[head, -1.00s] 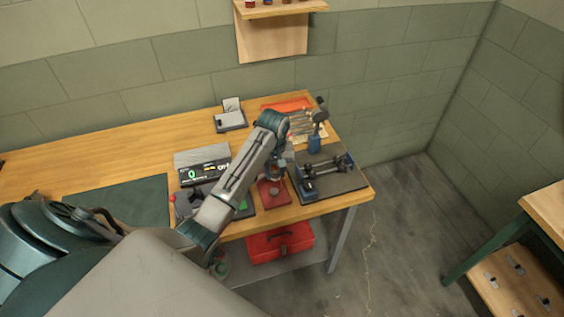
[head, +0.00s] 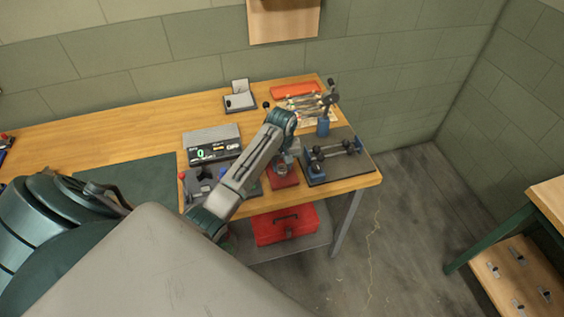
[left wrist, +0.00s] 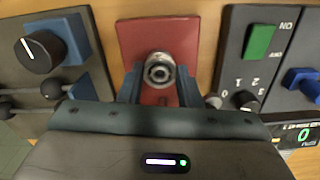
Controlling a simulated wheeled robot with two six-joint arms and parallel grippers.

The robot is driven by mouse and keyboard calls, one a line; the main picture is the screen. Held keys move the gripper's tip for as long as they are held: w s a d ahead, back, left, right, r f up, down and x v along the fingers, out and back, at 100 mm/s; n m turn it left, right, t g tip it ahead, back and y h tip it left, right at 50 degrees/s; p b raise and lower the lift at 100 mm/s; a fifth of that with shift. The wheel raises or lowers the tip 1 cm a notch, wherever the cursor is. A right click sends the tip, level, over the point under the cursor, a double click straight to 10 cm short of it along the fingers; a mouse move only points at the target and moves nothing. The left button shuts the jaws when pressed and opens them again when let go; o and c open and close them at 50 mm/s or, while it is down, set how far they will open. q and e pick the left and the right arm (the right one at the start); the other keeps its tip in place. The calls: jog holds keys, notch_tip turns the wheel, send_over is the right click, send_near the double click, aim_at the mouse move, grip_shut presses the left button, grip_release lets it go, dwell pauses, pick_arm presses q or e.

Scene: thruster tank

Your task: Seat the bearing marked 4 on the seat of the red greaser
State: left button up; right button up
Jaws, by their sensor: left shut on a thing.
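The red greaser (head: 285,182) is a red plate near the front edge of the bench, towards its right end. It also shows in the left wrist view (left wrist: 160,35). My left gripper (left wrist: 160,88) is shut on a round metal bearing (left wrist: 159,72), which shows as a ring between the fingertips, over the red plate. In the head view my left gripper (head: 283,163) is low over the greaser, and the forearm hides part of it. I cannot tell whether the bearing touches the seat, and I cannot read its mark. My right gripper is not in view.
A dark fixture with a rod and blue blocks (head: 339,172) stands right of the greaser. A switch box (left wrist: 255,60) and a counter display (head: 213,152) are on its other side. A blue stand (head: 323,127) is behind. A red toolbox (head: 285,225) sits on the lower shelf.

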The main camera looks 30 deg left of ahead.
pick_arm(q)
jog(key=shift+f, duration=0.25)
jog(key=o, duration=1.1)
jog(key=shift+c, duration=0.2)
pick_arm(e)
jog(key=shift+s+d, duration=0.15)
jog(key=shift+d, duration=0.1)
pick_arm(q)
jog(key=shift+r, duration=0.15)
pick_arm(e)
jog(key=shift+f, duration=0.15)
pick_arm(q)
jog(key=shift+w+r, duration=0.1)
jog(key=shift+r, duration=0.25)
notch_tip(320, 180, up, 6)
jog(key=b, duration=0.3)
jog(key=shift+r, duration=0.25)
jog(key=shift+r+p, duration=1.4)
jog(key=shift+r, duration=0.35)
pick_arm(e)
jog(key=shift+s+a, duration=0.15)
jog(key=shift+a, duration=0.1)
